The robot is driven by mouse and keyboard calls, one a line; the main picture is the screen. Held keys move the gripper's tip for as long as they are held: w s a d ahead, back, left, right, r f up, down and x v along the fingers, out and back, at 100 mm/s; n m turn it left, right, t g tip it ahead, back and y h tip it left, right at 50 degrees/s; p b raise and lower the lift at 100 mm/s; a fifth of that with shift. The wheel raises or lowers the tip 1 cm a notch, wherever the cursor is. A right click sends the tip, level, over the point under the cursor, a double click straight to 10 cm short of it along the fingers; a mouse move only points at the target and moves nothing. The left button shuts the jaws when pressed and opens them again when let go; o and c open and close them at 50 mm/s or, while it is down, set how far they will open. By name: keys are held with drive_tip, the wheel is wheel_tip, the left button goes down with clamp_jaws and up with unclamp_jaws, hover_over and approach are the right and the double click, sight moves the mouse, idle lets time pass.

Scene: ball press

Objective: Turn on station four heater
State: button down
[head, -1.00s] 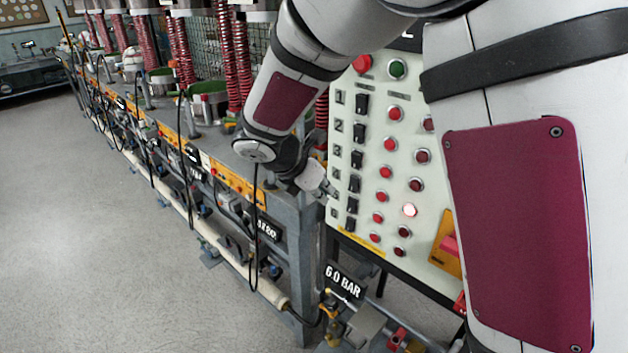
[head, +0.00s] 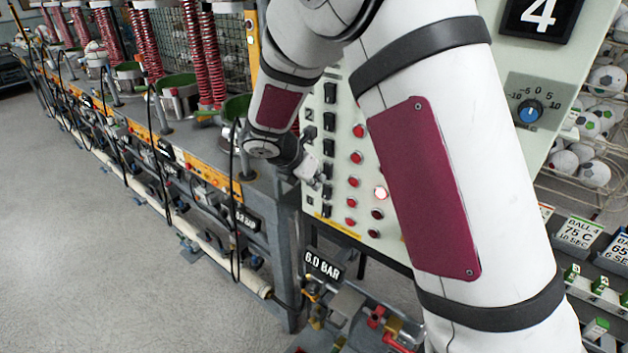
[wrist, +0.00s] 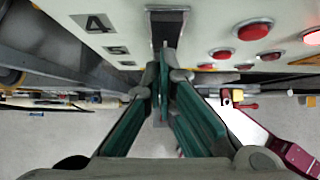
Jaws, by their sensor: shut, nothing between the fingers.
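The heater panel (head: 342,130) carries a column of black rocker switches beside two columns of red lamps. The wrist view shows the label 4 (wrist: 95,22) and the black station four switch (wrist: 165,27) to its right. My gripper (wrist: 163,62) is shut and empty, its fingertips just at the lower end of that switch; I cannot tell whether they touch. In the head view my gripper (head: 320,184) is at the lower switches. One lamp (head: 380,193) in the fourth row glows bright. The tips partly hide the switch, and its position is unclear.
My arm covers much of the panel. A workbench (head: 225,165) with red coils stands left. A dark sign with a white 4 (head: 540,15) and a blue knob (head: 530,112) are upper right. Balls sit on a rack (head: 594,172) at right. The floor at left is clear.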

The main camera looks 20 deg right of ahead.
drive_tip(key=shift+w+d+f, duration=0.3)
drive_tip(key=shift+d, duration=0.1)
drive_tip(key=shift+s+a+r, duration=0.1)
drive_tip(key=shift+r, duration=0.1)
drive_tip(key=shift+r, duration=0.75)
